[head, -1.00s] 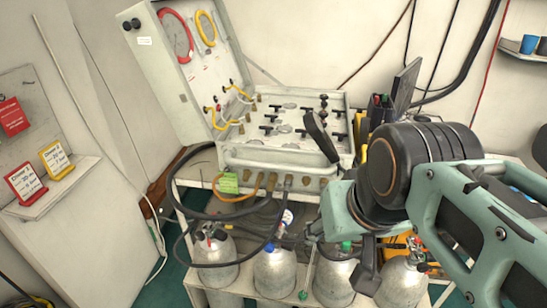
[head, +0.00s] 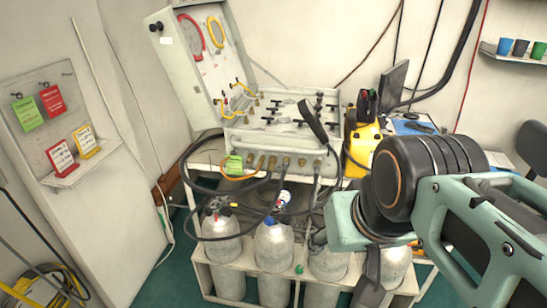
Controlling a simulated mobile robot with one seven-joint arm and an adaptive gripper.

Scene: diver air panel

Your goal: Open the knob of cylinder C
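Silver cylinders stand in a row in a pale rack (head: 255,255) below the air panel (head: 285,115). The left cylinder (head: 221,238) has a dark valve on top. The second cylinder (head: 273,247) has a blue piece on top. The third cylinder (head: 328,264) and the right cylinder (head: 396,266) have their tops hidden by my arm. I cannot read any letter, so I cannot tell which is C. My gripper (head: 371,280) points down in front of the right cylinders, with one dark finger showing. I see no contact with a knob, and its opening is unclear.
Dark hoses (head: 190,170) loop from the panel down over the cylinders. A black handset (head: 313,120) lies at the panel's right side. A yellow case (head: 364,145) stands right of it. Green floor (head: 160,285) is free at the left. Coiled yellow hose (head: 45,285) lies lower left.

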